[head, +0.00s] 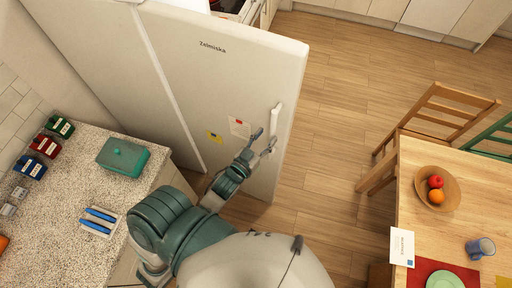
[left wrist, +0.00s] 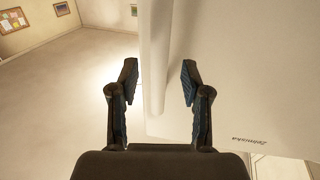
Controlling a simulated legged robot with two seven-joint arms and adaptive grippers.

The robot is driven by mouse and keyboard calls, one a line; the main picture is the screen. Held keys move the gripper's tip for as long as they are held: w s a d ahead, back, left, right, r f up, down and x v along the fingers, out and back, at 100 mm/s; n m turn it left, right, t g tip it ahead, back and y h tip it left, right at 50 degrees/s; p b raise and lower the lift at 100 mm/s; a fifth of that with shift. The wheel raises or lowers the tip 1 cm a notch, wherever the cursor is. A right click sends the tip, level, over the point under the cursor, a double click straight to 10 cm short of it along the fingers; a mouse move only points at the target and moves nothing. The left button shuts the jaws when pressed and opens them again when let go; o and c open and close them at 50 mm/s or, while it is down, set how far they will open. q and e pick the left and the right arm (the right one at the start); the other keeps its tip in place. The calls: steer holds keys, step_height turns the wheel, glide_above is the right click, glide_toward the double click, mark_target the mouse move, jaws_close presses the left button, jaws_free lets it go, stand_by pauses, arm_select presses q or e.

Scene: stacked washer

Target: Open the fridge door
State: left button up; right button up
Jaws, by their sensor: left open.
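The fridge door (head: 215,85) is a tall white panel marked "Zelmiska", with a red-topped note and a yellow note on it. I cannot tell if it is slightly ajar. Its white upright handle (head: 275,118) is near the door's right edge. My left gripper (head: 263,143) is open at the handle's lower part. In the left wrist view, the handle (left wrist: 157,75) appears between the two spread fingers of my left gripper (left wrist: 159,75), with gaps on both sides; contact is not visible. My right gripper is not in view.
A speckled counter (head: 62,222) at left holds a green box (head: 123,156) and small containers. A wooden chair (head: 437,118) and a table (head: 412,165) with a fruit bowl (head: 437,188) stand at right. Wooden floor (head: 330,130) lies free between door and chair.

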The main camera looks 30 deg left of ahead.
arm_select(q)
steer(key=s, duration=0.7)
steer(key=shift+a, duration=0.25)
steer(key=s+f+g+b, duration=0.3)
steer(key=f+g+b, duration=0.35)
steer(key=f, duration=3.45)
steer(key=s+f+m+g, duration=0.1)
steer(key=s+f+g, duration=0.2)
steer(key=s+f, duration=0.45)
steer(key=s+f+g, duration=0.3)
steer(key=s+f, duration=0.1)
steer(key=f, duration=0.6)
steer(key=s+f+g+b, duration=0.1)
steer(key=s+f+g, duration=0.1)
steer(key=s+f, duration=0.3)
steer(key=s+a+f+g+y+b, duration=0.1)
steer(key=s+f+g, duration=0.1)
steer(key=s+f, duration=0.4)
steer(key=s, duration=0.4)
steer(key=shift+s+a+m+b, duration=0.2)
steer(key=shift+a+m+b, duration=0.05)
steer(key=shift+m+b, duration=0.1)
steer(key=shift+f+g, duration=0.1)
steer(key=shift+g, duration=0.15)
steer(key=shift+c, duration=0.5)
steer(key=shift+s, duration=0.1)
